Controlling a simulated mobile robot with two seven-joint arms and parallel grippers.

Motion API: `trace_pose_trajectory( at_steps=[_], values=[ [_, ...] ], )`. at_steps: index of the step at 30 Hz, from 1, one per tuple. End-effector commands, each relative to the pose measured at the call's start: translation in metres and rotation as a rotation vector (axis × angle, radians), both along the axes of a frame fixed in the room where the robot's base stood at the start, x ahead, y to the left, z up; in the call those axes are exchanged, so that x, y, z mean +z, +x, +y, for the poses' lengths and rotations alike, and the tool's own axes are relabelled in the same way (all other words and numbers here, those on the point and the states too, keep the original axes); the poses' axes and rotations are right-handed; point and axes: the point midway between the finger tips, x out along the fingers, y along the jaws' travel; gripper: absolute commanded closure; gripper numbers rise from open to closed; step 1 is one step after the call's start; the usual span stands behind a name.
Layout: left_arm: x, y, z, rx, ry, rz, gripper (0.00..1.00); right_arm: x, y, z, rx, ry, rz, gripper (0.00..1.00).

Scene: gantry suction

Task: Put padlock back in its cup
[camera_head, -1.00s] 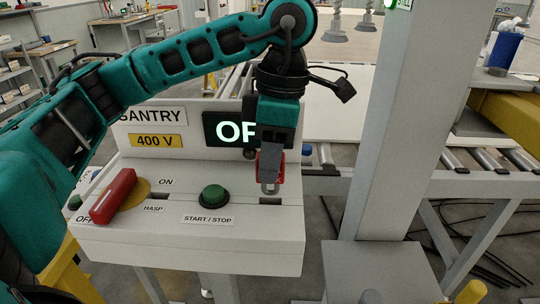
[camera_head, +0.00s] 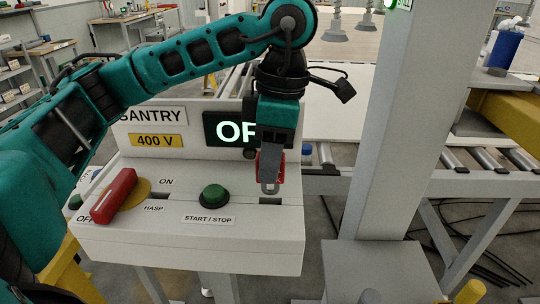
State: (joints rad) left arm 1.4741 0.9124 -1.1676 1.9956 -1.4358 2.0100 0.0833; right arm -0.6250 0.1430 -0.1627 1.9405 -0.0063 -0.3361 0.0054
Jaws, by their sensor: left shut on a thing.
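My left gripper (camera_head: 270,180) points down above the right part of the grey control console (camera_head: 150,238). It is shut on the red padlock (camera_head: 259,165), which is mostly hidden behind the grey finger. A dark slot (camera_head: 271,201) shows in the console top just below the gripper. I cannot make out the padlock's cup for certain. My right gripper is not in view.
A red handle (camera_head: 113,196) on a yellow disc and a green start/stop button (camera_head: 213,195) stand on the console's left and middle. A sign partly reading "OF" (camera_head: 228,130) is behind the gripper. A thick grey post (camera_head: 385,140) rises at the right.

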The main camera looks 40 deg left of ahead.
Motion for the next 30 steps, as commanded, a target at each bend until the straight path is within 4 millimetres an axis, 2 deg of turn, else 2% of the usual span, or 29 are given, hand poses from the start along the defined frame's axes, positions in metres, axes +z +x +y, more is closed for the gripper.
trace_pose_trajectory(
  at_steps=[30],
  values=[
    [-0.022,0.0,0.0,-0.001,0.0,0.0,1.0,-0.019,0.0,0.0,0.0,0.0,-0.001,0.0]
  ],
)
